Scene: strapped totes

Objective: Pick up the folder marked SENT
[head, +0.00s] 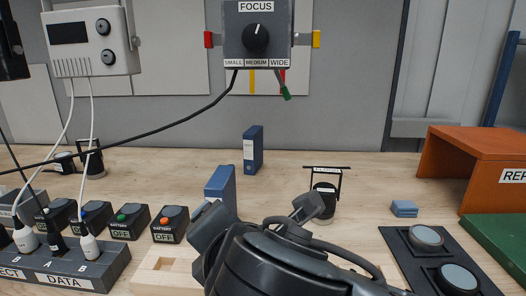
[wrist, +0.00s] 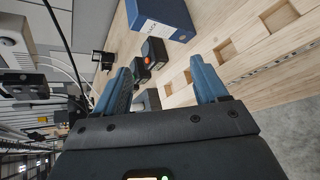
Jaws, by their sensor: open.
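Two blue folders stand upright on the wooden table in the head view. One folder (head: 253,150) is farther back and has a pale label on its spine. The other folder (head: 220,184) is nearer, partly hidden behind my dark arm. I cannot read SENT on either. In the wrist view a blue folder (wrist: 163,17) with a white label lies beyond my fingertips at the top; its lettering is too small to read surely. My gripper (wrist: 162,78) is open, with nothing between its two blue fingers, apart from the folder.
A pale wooden block (head: 160,275) with square recesses is at the front. Black button boxes marked OFF (head: 169,225) stand left of the nearer folder. A cable hangs across from the FOCUS box (head: 257,35). An orange shelf (head: 475,160) and black panel (head: 440,265) are at right.

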